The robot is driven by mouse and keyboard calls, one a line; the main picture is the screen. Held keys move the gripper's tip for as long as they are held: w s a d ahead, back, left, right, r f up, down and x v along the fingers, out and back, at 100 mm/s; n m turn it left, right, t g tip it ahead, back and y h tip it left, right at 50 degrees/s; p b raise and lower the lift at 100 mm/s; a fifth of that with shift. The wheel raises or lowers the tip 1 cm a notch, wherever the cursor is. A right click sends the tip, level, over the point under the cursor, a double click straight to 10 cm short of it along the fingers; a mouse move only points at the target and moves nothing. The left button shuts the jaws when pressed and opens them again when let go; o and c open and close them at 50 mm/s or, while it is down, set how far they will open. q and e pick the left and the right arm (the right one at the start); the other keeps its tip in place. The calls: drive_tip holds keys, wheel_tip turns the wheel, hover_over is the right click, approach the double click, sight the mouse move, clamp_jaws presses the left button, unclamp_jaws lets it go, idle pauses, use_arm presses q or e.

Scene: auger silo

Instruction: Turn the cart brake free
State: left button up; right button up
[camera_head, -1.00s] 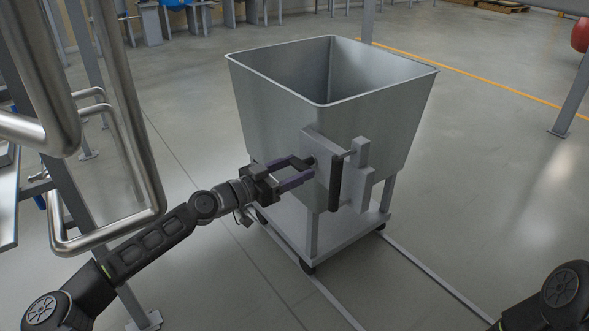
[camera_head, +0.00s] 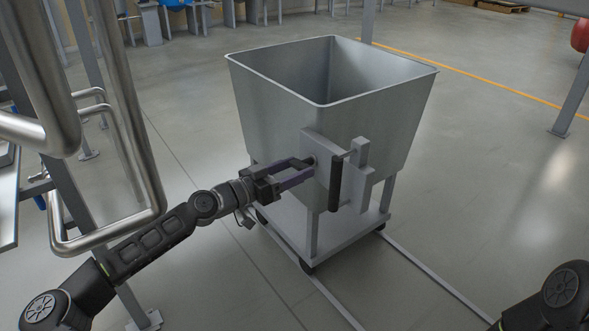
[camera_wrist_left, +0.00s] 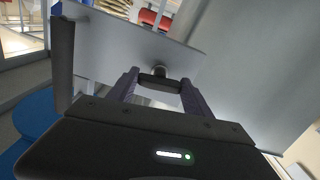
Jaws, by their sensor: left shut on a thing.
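The cart (camera_head: 290,125) is a grey open-topped hopper on a wheeled frame. A flat plate (camera_head: 318,148) is on its near wall. My left gripper (camera_head: 311,166) reaches this plate from the left. In the left wrist view my left gripper (camera_wrist_left: 160,85) has its two purple fingers on either side of a short dark bar (camera_wrist_left: 159,81). It is shut on this bar, which sits on a round stub (camera_wrist_left: 158,69) at the plate and looks like the brake handle. In the head view the fingers largely hide the bar. My right gripper is out of view.
A dark upright bar (camera_head: 335,184) stands on a bracket right of my fingers. Floor rails (camera_head: 432,277) run under the cart. Bent steel pipes (camera_head: 130,115) stand close above my left arm. The floor right of the cart is clear.

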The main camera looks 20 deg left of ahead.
use_arm(q)
drive_tip(key=n, duration=0.4)
drive_tip(key=shift+r+p, duration=0.1)
drive_tip(key=shift+p, duration=0.25)
drive_tip(key=n+p, duration=0.1)
drive_tip(key=n, duration=0.3)
drive_tip(key=n+p, duration=0.2)
drive_tip(key=n, duration=0.1)
drive_tip(key=shift+r+n, duration=0.15)
drive_tip(key=shift+n, duration=0.15)
drive_tip(key=n+p, duration=0.1)
drive_tip(key=n, duration=0.2)
drive_tip(key=shift+p, duration=0.4)
drive_tip(key=shift+s+n+p, duration=0.1)
drive_tip(key=shift+n+p, duration=0.3)
drive_tip(key=shift+n, duration=0.5)
drive_tip(key=o, duration=1.4)
drive_tip(key=shift+c, duration=0.2)
